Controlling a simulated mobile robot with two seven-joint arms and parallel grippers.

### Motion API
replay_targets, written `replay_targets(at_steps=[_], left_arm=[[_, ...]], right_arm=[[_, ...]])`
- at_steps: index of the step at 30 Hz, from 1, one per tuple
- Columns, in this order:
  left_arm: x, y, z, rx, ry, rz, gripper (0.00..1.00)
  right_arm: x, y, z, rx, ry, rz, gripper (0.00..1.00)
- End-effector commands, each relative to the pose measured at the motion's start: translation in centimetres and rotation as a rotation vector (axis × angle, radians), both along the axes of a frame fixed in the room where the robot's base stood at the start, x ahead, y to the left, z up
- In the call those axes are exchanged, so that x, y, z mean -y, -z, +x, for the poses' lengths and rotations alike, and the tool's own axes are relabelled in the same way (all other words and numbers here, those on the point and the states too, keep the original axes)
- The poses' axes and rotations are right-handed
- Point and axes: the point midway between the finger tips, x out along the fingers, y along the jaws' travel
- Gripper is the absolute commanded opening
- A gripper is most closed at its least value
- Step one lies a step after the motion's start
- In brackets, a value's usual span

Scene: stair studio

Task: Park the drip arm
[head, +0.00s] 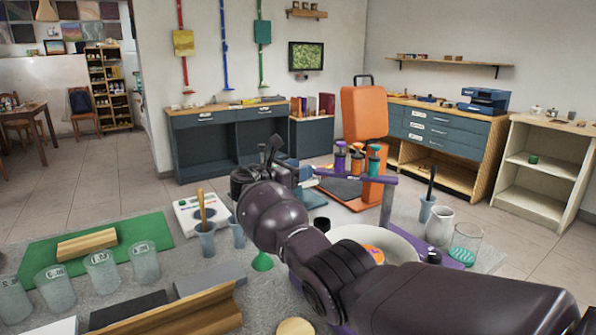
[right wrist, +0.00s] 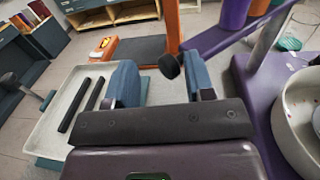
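The drip arm (head: 352,174) is a purple bar on an upright post, carrying purple, orange and green bottles over a white bowl (head: 398,243). My right gripper (head: 292,170) is at the bar's free left end. In the right wrist view, its two blue fingers (right wrist: 161,72) are spread apart. A black knob (right wrist: 169,66) shows between the fingertips, near the end of the purple bar (right wrist: 222,34); I cannot tell whether they touch it. My right forearm hides part of the bowl and stand in the head view. My left gripper is out of view.
A white tray (right wrist: 72,98) with two black bars lies beside the gripper. Cups with tools (head: 207,240), a white jug (head: 439,227) and a glass (head: 466,243) stand around the bowl. Frosted beakers and a green mat (head: 155,228) are at left.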

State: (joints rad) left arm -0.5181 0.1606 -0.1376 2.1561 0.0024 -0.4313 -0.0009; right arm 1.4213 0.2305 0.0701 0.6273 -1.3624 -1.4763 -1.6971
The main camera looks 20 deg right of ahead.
Motion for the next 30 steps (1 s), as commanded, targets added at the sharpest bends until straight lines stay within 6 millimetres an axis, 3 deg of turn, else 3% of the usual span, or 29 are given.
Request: replay_targets(at_steps=[1, 12, 16, 20, 27, 30], left_arm=[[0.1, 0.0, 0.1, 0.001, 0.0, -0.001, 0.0], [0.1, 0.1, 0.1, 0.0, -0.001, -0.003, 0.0], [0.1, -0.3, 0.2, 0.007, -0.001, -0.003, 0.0], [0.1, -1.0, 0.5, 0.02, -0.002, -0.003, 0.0], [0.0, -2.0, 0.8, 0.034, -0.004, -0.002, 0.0], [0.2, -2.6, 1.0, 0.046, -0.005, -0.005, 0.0]], right_arm=[[1.8, -0.4, -0.1, 0.003, 0.018, -0.005, 0.51], [1.8, -0.3, -0.2, 0.001, 0.02, -0.006, 0.51], [1.7, -1.3, -0.2, 0.003, 0.02, -0.007, 0.51], [1.5, -3.6, -0.2, 0.008, 0.018, -0.008, 0.51], [0.7, -9.7, -0.2, 0.026, 0.008, -0.012, 0.51], [0.3, -11.2, -0.2, 0.019, 0.005, -0.01, 0.51]])
